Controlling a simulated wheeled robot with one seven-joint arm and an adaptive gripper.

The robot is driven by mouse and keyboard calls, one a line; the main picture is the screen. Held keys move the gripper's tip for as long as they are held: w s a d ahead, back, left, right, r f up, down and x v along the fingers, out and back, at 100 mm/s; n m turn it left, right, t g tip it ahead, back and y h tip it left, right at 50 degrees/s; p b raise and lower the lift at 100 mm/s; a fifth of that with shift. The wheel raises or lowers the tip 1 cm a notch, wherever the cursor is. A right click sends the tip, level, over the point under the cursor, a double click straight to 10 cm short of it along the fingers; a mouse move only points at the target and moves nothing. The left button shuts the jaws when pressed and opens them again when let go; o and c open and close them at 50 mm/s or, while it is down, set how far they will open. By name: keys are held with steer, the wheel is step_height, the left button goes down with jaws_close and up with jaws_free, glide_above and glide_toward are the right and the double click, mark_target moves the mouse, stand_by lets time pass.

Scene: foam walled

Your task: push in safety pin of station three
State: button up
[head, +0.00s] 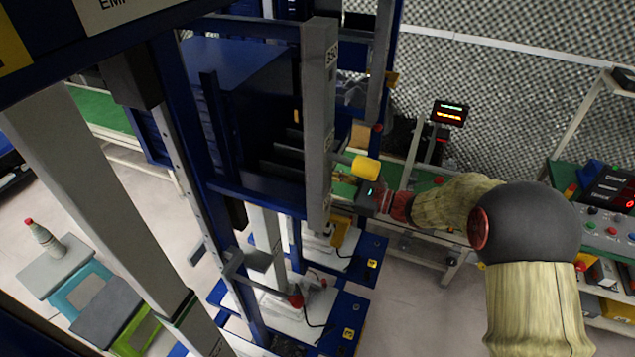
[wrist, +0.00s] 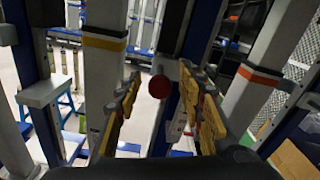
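The base plate marked 3 (head: 347,333) is at the bottom of the head view. A red knob (head: 296,300) on a rod is above that plate.
The plate marked 4 (head: 371,264) lies behind plate 3. Grey posts and blue frames stand close on the left. A control panel (head: 610,215) is at right, and a lit display (head: 450,113) stands at the back. A stool (head: 85,290) is at lower left.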

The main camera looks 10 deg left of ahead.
steer(key=s+d, duration=0.1)
steer(key=d, duration=1.1)
steer(key=shift+s, duration=0.35)
